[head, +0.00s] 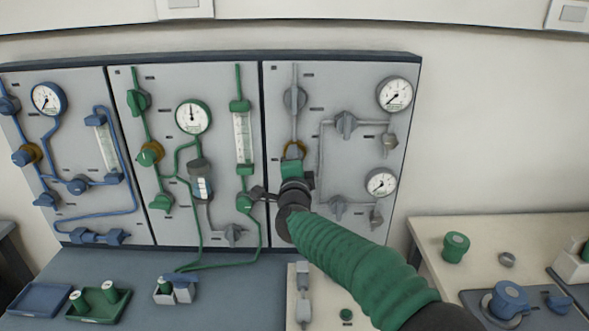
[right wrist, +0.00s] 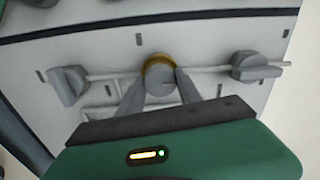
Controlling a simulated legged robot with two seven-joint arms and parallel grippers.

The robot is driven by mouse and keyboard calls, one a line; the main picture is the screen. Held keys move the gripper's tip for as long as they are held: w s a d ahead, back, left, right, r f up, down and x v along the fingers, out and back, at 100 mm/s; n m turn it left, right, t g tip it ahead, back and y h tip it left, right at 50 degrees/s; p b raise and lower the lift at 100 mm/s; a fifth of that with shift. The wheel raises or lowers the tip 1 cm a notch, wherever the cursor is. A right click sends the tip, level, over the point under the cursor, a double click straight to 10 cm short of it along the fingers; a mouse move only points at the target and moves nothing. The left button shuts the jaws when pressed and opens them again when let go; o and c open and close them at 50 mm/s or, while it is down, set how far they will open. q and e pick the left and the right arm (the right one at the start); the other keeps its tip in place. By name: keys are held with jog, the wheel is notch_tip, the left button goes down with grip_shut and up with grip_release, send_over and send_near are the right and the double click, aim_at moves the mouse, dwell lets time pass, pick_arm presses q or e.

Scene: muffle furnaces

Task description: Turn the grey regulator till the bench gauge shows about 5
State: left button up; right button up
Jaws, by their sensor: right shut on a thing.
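The grey regulator (head: 295,148) with its gold ring is on the right-hand panel, mostly hidden behind my right gripper in the head view. In the right wrist view the regulator (right wrist: 159,80) sits between the two grey fingers of my right gripper (right wrist: 160,88), which is shut on it. Two round white gauges are on the same panel, an upper gauge (head: 394,95) and a lower gauge (head: 381,182). Both needles appear to point to the lower left. Their numbers and labels are too small to read, so I cannot tell which is the bench gauge. My left gripper is not in view.
Grey valve knobs (head: 346,124) and pipes surround the regulator. Green and blue panels with their own gauges (head: 192,116) stand to the left. The bench below holds a blue tray (head: 42,299) and a green tray (head: 84,314). A side table (head: 480,232) is at right.

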jog(key=shift+a+f+m+b, duration=0.15)
jog(key=shift+m+b, duration=0.65)
jog(key=shift+m, duration=0.55)
jog(key=shift+d+f+m+b, duration=0.1)
jog(key=shift+f+m+b, duration=0.1)
jog(key=shift+m+b, duration=0.85)
jog(key=shift+a+f+m+b, duration=0.15)
jog(key=shift+m+b, duration=0.35)
jog(key=shift+m, duration=1.1)
jog(key=o, duration=1.3)
jog(key=shift+d+r, duration=0.1)
jog(key=shift+c, duration=0.2)
jog(key=shift+o, duration=0.5)
jog(key=shift+w+r, duration=0.1)
jog(key=shift+r, duration=0.1)
